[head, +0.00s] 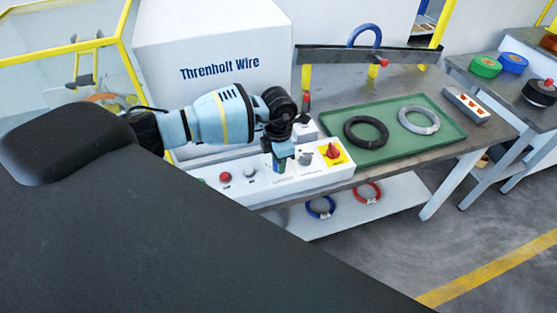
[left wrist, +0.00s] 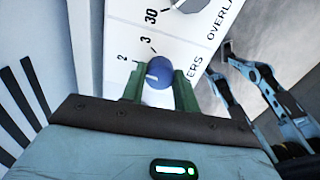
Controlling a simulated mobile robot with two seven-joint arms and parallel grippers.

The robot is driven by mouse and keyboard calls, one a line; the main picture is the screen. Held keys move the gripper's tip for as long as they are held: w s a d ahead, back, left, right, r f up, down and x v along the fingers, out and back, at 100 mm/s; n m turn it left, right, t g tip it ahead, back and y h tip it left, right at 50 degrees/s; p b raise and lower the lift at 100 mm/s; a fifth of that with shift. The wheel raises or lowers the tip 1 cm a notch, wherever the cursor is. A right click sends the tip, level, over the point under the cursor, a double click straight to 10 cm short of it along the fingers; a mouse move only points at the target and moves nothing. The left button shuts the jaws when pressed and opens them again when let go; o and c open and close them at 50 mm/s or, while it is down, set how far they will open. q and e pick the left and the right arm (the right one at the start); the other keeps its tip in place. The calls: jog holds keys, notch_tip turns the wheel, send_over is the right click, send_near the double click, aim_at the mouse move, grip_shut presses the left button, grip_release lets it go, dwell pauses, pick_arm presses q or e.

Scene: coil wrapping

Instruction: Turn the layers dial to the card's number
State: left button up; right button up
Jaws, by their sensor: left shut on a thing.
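My left gripper (head: 279,168) reaches down onto the white control panel (head: 240,190). In the left wrist view its two green fingers (left wrist: 159,88) are shut on the blue layers dial (left wrist: 158,71), one on each side. The numbers 2 and 3 show on the panel face beyond the dial, with part of the layers label to its right. A pale mark shows on the dial's left side; I cannot tell exactly which number it points to. In the head view the gripper hides the dial. I see no readable card.
Beside the gripper are a grey overlap knob (head: 305,158) and a red switch on a yellow plate (head: 333,151). A red button (head: 225,177) sits to the left. A green tray (head: 390,151) holds a black coil (head: 366,133) and a grey coil (head: 419,120).

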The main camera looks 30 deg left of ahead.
pick_arm(q)
jog(key=shift+n, duration=0.4)
jog(key=o, duration=1)
jog(key=shift+r, duration=0.1)
notch_tip(320, 180, up, 8)
jog(key=shift+f, duration=0.15)
dwell(0.3)
